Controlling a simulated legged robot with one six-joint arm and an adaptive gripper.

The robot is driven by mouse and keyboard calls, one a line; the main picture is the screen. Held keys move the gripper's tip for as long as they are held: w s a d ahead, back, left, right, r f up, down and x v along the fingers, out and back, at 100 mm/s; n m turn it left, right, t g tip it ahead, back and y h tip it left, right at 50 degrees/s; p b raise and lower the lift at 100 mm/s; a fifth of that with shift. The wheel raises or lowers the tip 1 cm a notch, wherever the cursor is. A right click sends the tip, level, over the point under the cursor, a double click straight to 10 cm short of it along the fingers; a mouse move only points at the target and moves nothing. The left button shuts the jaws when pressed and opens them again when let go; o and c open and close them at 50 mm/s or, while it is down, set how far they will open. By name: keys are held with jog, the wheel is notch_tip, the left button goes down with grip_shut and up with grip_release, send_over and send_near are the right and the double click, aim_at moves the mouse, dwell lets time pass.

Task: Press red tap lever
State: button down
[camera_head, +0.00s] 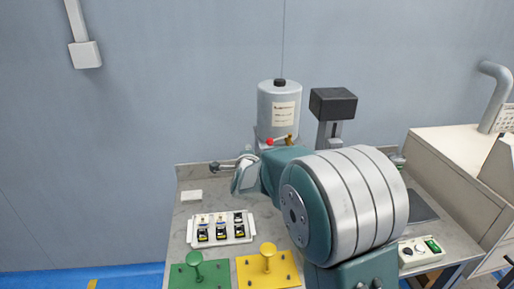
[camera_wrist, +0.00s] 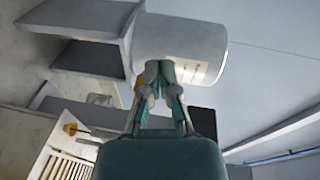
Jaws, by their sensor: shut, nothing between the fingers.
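The red tap lever (camera_head: 269,141) shows in the head view as a small red knob beside a brass tap (camera_head: 289,138), at the foot of a grey cylindrical tank (camera_head: 279,103) with a black cap and a label. In the wrist view, my gripper (camera_wrist: 160,70) is shut and empty, its fingertips overlapping the lower edge of the tank (camera_wrist: 180,45). A bit of yellow shows just left of the fingers. The red lever is not visible in the wrist view. I cannot tell whether the fingers touch anything. In the head view, my arm covers the area below the tap.
A black-topped post (camera_head: 333,104) stands right of the tank. A white tray (camera_head: 220,240) with several small parts lies on the bench, with green (camera_head: 195,280) and yellow (camera_head: 268,272) pegged plates in front. A beige machine (camera_head: 450,170) stands at right.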

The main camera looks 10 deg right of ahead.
jog(key=a, duration=0.1)
jog(key=s+a, duration=0.2)
jog(key=shift+s+r, duration=0.1)
jog(key=shift+r, duration=0.15)
